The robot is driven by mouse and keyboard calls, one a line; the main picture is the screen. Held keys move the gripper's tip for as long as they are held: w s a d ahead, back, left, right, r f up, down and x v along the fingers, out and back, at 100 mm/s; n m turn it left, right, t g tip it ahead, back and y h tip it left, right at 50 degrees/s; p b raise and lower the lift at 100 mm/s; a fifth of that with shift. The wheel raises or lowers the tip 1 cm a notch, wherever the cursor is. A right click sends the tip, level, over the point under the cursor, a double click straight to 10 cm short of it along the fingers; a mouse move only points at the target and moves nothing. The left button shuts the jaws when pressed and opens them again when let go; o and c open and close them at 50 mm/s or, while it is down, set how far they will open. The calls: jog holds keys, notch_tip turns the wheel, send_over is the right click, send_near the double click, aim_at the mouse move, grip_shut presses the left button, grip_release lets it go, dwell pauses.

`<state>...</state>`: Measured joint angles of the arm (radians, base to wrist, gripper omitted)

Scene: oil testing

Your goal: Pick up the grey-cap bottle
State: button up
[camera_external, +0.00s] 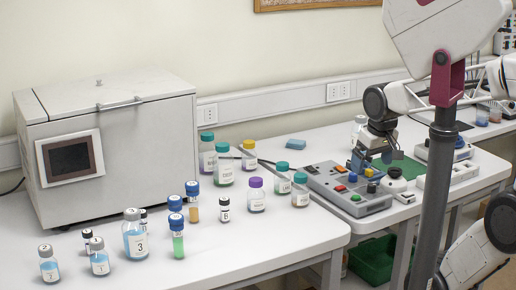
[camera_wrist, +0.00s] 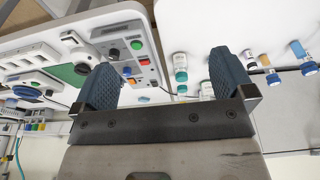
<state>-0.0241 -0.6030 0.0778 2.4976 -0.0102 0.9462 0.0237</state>
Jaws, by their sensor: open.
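My gripper (camera_external: 374,160) is at the back right, over the grey control panel, well away from the bottles. In the wrist view it is open (camera_wrist: 164,78), with nothing between its blue fingers. Three bottles with blue liquid and greyish caps stand upright at the front left of the table: bottle 3 (camera_external: 135,242), a smaller one (camera_external: 99,263) and another (camera_external: 49,271). I cannot tell which one is meant by the grey-cap bottle, and I cannot make out any of them in the wrist view.
Green-, yellow- and purple-capped bottles (camera_external: 224,174) stand mid-table, with blue-capped tubes (camera_external: 178,245) nearer the front. A large white box machine (camera_external: 110,140) stands behind. The control panel (camera_external: 348,196) is on the right. The table's front right is clear.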

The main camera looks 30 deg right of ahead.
jog(key=w+a+r+n, duration=0.2)
jog(key=w+a+r, duration=0.1)
jog(key=w+a, duration=0.7)
jog(key=n+g, duration=0.3)
jog(key=n, duration=0.2)
send_over(133, 211)
jog(key=f, duration=0.8)
jog(key=shift+w+d+f, duration=0.15)
jog(key=shift+d+f, duration=0.15)
jog(key=shift+d, duration=0.05)
jog(key=shift+a+f, duration=0.15)
jog(key=shift+a, duration=0.2)
jog(key=shift+f, duration=0.1)
jog(key=shift+f, duration=1.15)
jog(key=shift+f, duration=0.15)
